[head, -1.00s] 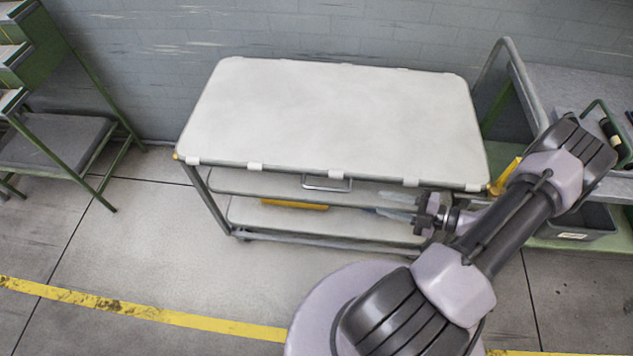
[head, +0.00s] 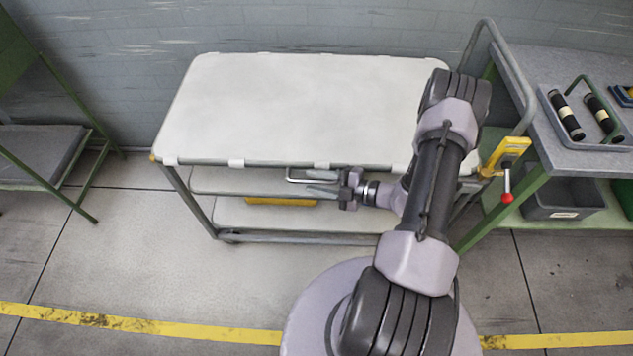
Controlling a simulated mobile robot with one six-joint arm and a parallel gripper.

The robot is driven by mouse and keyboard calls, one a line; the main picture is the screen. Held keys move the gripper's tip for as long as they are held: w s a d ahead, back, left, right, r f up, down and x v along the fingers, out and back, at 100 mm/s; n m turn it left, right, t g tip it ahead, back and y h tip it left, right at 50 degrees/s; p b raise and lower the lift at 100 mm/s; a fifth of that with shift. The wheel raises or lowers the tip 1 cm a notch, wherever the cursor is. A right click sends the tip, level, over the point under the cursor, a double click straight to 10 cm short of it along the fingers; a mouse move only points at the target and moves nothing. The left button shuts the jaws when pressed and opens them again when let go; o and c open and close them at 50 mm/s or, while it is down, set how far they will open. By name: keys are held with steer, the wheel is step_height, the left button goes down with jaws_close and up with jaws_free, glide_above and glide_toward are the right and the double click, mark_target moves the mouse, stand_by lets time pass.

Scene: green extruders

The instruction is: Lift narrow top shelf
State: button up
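A cart with a pale, rounded top shelf (head: 290,105) stands against the wall. The shelf lies flat, with white clips along its front edge. A metal loop handle (head: 290,176) shows just below that edge, in front of the middle shelf (head: 225,182). My gripper (head: 307,183) points left at the handle, below the top shelf's front edge. Its two fingers are apart and overlap the handle in the picture; I cannot tell whether they touch it. Nothing is seen held. My arm covers the shelf's right front corner.
A yellow item (head: 280,201) lies on the cart's bottom shelf (head: 350,218). On the right stand a workbench (head: 560,75) with a tray of black cylinders, a yellow device with a red knob (head: 506,198) and a grey bin (head: 565,200). The front floor is clear.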

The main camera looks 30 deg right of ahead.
jaws_close()
stand_by(1.4)
